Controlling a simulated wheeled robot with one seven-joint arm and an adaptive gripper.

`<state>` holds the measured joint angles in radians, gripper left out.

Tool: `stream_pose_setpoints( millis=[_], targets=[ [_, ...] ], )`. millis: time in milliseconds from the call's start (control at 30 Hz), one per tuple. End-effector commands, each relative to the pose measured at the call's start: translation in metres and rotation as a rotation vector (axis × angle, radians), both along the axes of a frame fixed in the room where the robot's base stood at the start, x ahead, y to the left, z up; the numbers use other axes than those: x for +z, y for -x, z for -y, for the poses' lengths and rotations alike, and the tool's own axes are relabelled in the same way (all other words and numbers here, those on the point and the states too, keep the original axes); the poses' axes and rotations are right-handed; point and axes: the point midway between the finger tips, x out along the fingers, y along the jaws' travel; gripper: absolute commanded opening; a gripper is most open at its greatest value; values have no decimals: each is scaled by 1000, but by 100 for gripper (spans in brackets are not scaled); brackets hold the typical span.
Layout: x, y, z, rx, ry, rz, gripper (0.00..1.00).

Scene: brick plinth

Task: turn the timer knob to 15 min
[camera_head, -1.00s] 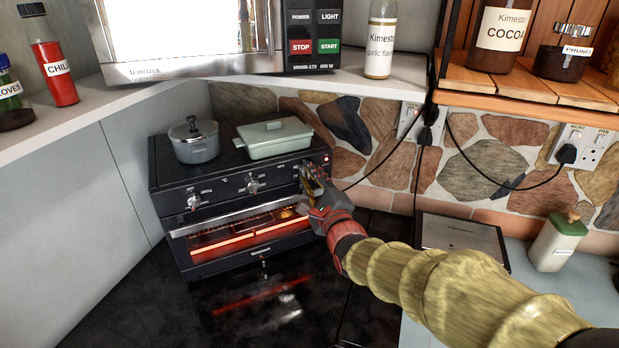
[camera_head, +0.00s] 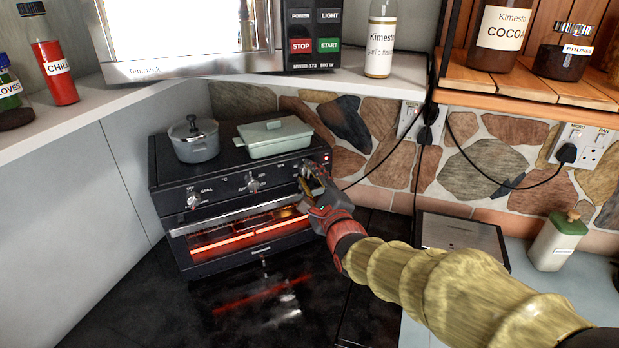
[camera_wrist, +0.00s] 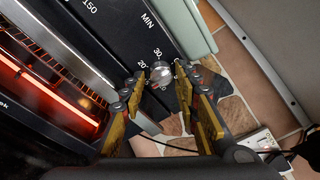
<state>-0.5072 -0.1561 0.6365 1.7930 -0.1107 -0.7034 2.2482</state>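The timer knob (camera_wrist: 160,73) is a round silver knob on the black oven front, with "20", "30" and "MIN" printed beside it in the wrist view. Which mark it points to cannot be read. My gripper (camera_wrist: 161,75) has a finger on either side of the knob, with narrow gaps showing, so it looks open around it. In the head view my gripper (camera_head: 311,187) is at the right end of the panel of the black oven (camera_head: 165,185) and hides most of the timer knob. The oven's heating element glows orange.
Two other knobs, the left one (camera_head: 194,201) and the middle one (camera_head: 252,184), are on the panel. A grey pot (camera_head: 195,145) and a pale green lidded dish (camera_head: 275,145) stand on the oven. A stone wall is behind; a microwave (camera_head: 190,70) is above.

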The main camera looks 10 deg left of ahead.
Motion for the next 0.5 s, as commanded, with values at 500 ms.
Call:
stream_pose_setpoints(
  millis=[500],
  targets=[
    [1, 59, 39, 0, 0, 2, 31]
  ],
)
